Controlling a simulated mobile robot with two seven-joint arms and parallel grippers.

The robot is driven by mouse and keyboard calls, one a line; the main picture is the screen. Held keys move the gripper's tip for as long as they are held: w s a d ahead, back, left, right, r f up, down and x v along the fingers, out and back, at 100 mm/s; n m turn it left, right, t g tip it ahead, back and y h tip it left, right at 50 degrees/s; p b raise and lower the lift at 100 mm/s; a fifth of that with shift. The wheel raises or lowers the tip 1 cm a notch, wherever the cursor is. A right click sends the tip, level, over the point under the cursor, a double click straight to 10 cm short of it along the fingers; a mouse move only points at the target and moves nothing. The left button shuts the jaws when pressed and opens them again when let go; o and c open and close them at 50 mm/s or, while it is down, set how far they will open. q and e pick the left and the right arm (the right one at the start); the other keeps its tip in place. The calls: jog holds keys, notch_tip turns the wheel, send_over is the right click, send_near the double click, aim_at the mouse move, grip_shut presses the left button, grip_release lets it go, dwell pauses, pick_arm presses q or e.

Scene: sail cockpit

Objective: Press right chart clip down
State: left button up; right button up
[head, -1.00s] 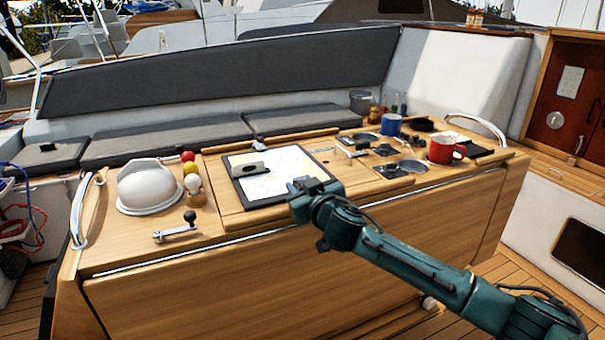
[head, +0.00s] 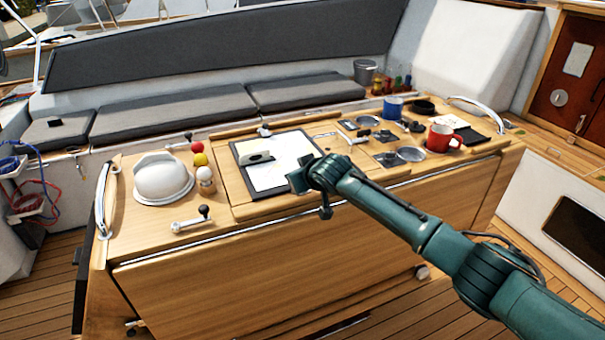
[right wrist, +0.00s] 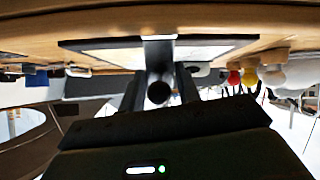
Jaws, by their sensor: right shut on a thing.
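A chart board (head: 240,182) with a dark rim and a pale chart lies on the wooden table. A grey clip (head: 257,157) sits on its upper left part. My right gripper (head: 300,178) is at the board's right edge and covers what is there, so the right clip is hidden in the head view. In the right wrist view, which is upside down, the board (right wrist: 95,43) is close. There my right gripper (right wrist: 158,95) is shut on a grey bar with a dark round end (right wrist: 158,92), apparently the right chart clip. My left gripper is not in view.
A white dome (head: 163,180), several coloured balls and a small crank lever (head: 190,220) stand left of the board. A blue mug (head: 393,107), a red mug (head: 443,138) and metal fittings stand to the right. Curved rails (head: 104,200) edge the table.

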jog(key=shift+d, duration=0.1)
dwell(0.3)
jog(key=o, duration=0.7)
jog(key=b+v, duration=0.1)
jog(key=v, duration=1.2)
jog(key=shift+r, duration=0.15)
